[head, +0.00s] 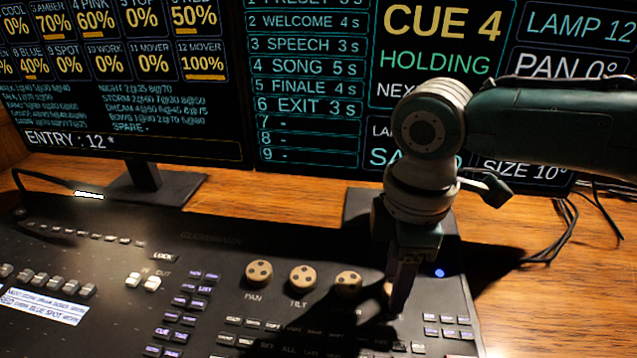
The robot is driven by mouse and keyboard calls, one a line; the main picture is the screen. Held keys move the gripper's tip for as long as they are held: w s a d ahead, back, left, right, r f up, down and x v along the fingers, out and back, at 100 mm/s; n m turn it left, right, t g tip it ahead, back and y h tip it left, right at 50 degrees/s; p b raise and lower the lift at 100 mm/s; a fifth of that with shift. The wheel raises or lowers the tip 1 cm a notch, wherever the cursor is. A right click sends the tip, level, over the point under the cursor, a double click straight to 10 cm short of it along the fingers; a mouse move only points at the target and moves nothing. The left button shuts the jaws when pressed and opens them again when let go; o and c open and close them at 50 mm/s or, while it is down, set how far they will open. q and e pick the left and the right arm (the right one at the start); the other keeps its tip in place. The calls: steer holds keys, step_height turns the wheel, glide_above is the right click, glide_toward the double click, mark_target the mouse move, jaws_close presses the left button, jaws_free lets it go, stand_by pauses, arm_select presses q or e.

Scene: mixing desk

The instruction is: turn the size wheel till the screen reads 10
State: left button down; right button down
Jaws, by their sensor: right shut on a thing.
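The screen (555,60) on the right reads "SIZE 10°" (522,169) near its bottom edge, partly behind my right arm. My right gripper (398,290) points down at the desk and is shut on the rightmost wheel of the row. Only a small tan edge of that size wheel (387,290) shows; the fingers and shadow hide the rest and its label. My left gripper is not in view.
The pan wheel (258,273), the tilt wheel (302,277) and a third wheel (348,284) stand left of my gripper on the black mixing desk (215,265). Key rows lie in front. Loose cables (568,225) lie on the wooden table at the right.

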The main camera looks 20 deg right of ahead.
stand_by(0.4)
steer(key=shift+c, duration=2.2)
jaws_free()
step_height(320, 180, up, 10)
steer(key=p, duration=0.1)
steer(key=shift+p, duration=0.35)
